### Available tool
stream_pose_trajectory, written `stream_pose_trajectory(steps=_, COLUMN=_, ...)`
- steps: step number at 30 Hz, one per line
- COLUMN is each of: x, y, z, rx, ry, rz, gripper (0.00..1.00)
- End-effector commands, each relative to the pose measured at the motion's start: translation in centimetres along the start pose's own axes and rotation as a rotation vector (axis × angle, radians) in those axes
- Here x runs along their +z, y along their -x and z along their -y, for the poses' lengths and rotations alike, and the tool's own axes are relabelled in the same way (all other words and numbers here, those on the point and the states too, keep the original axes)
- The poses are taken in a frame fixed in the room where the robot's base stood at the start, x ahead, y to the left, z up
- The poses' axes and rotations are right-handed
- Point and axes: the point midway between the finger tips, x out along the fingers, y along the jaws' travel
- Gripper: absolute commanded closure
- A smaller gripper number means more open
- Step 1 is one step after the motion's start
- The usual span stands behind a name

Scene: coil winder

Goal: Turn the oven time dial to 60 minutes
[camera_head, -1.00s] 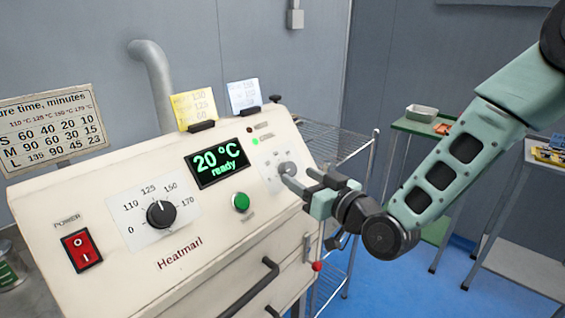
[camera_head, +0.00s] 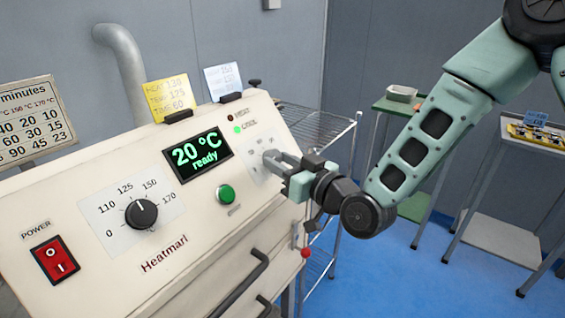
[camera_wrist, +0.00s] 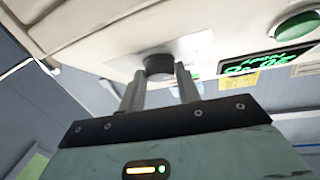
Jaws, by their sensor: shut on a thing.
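The oven (camera_head: 90,185) has a cream sloping front panel. Its time dial sits at the panel's right end, inside a pale scale plate (camera_head: 256,172). In the head view the dial is mostly hidden by my gripper (camera_head: 272,158). In the wrist view the dark round time dial (camera_wrist: 159,66) is between my two fingertips, and my gripper (camera_wrist: 160,78) is shut on it. The dial's pointer and scale numbers cannot be read. A yellow note (camera_head: 169,96) on top of the oven appears to end with TIME 60.
The display (camera_head: 201,155) reads 20 °C ready. A temperature dial (camera_head: 141,213), green button (camera_head: 225,194) and red power switch (camera_head: 55,259) share the panel. A wire rack (camera_head: 312,130) stands behind my gripper. Side tables, one green-topped (camera_head: 390,108), stand at right.

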Motion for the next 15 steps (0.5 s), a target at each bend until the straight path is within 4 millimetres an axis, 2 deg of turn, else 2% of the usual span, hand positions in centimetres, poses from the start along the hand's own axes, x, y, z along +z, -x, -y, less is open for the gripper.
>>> stream_pose_trajectory(steps=8, x=-0.01, y=0.01, z=0.24, rx=0.062, ry=-0.075, rz=0.006, gripper=0.9)
stream_pose_trajectory(steps=15, x=-0.14, y=-0.04, z=0.68, rx=0.18, ry=-0.225, rz=0.017, gripper=0.9)
